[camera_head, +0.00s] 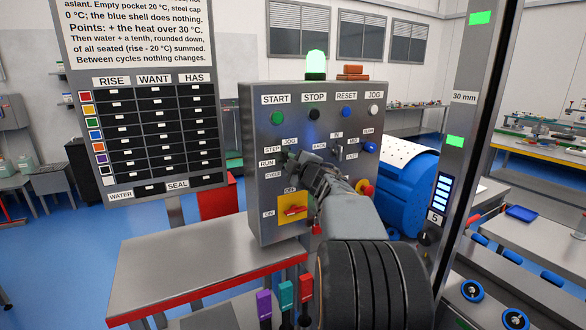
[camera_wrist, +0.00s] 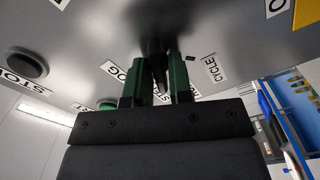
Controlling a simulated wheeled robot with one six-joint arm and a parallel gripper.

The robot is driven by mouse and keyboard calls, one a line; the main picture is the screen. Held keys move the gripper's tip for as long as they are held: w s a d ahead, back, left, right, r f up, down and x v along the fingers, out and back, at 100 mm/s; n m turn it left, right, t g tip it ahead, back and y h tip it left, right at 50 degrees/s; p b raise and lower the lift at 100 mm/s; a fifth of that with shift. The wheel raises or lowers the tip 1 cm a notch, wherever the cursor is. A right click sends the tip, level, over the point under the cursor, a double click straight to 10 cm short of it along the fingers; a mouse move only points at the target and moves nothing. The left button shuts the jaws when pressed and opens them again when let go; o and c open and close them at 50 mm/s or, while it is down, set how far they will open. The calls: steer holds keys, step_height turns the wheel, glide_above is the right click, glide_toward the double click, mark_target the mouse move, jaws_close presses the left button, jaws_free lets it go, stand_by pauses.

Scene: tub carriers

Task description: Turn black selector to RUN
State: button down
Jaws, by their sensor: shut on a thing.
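The grey control panel (camera_head: 258,220) stands ahead, with the labels STEP, JOG, RUN and CYCLE around its left-hand selector. My gripper (camera_head: 298,163) reaches the panel there and covers most of that selector in the head view. In the wrist view, the green-padded fingers of my gripper (camera_wrist: 156,82) are shut on the black selector (camera_wrist: 154,47), one finger on each side of it. The CYCLE label (camera_wrist: 211,68) shows to the right of the fingers and the JOG label (camera_wrist: 118,73) to the left. I cannot tell which label the selector points at.
A green START button (camera_head: 277,118), a black STOP button (camera_head: 314,114) and a blue RESET button (camera_head: 346,112) sit above. A red switch on a yellow plate (camera_head: 291,208) is below. A second black selector (camera_head: 338,145) is to the right. A lit green lamp (camera_head: 316,64) tops the panel.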

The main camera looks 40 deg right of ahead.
steer(key=shift+f+n+b, duration=0.15)
steer(key=shift+n+b, duration=0.9)
steer(key=shift+n, duration=1.15)
steer(key=c, duration=1.1)
jaws_free()
steer(key=s+a, duration=0.2)
steer(key=s, duration=1.1)
steer(key=shift+s+b, duration=0.35)
steer(key=shift+b, duration=0.1)
